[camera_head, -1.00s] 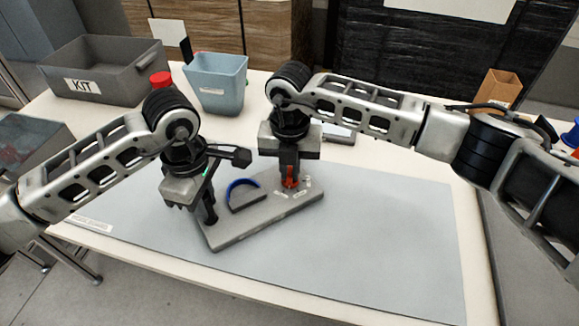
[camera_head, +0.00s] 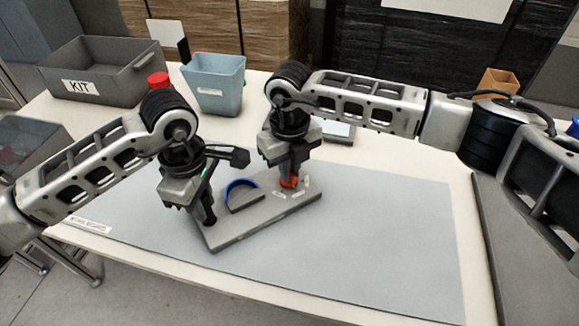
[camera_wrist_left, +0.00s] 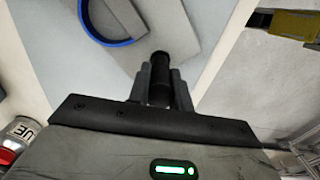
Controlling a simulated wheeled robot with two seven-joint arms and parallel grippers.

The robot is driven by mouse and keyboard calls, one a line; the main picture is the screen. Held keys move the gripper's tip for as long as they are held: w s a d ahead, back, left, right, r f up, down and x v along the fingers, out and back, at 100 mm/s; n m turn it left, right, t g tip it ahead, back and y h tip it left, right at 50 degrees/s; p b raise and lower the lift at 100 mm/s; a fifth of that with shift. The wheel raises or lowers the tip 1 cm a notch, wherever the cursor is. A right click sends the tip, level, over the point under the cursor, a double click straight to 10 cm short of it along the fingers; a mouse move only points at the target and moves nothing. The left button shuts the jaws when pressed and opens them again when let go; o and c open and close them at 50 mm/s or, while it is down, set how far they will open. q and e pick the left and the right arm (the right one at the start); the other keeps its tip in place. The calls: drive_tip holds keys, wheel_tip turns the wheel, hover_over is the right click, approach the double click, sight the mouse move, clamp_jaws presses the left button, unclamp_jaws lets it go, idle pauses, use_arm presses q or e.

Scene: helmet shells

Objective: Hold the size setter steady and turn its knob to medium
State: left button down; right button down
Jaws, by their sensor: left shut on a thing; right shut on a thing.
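The size setter (camera_head: 262,222) is a grey board lying on the grey mat, with a half-round block edged by a blue band (camera_head: 236,184) on it. My left gripper (camera_head: 208,213) is shut on a black upright post (camera_wrist_left: 160,72) at the board's left end; the fingers flank the post in the left wrist view. The knob's pointing direction cannot be told.
A grey KIT bin (camera_head: 105,75) and a blue bin (camera_head: 214,84) stand at the back left, with a red-capped container (camera_head: 158,79) between them. A brown box (camera_head: 498,82) is at the back right. The mat (camera_head: 390,240) is clear to the right of the board.

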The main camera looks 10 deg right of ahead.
idle(0.4)
drive_tip(key=c, duration=1.5)
unclamp_jaws()
wheel_tip(320, 180, up, 12)
drive_tip(key=shift+r, duration=0.1)
use_arm(q)
drive_tip(key=c, duration=1.2)
unclamp_jaws()
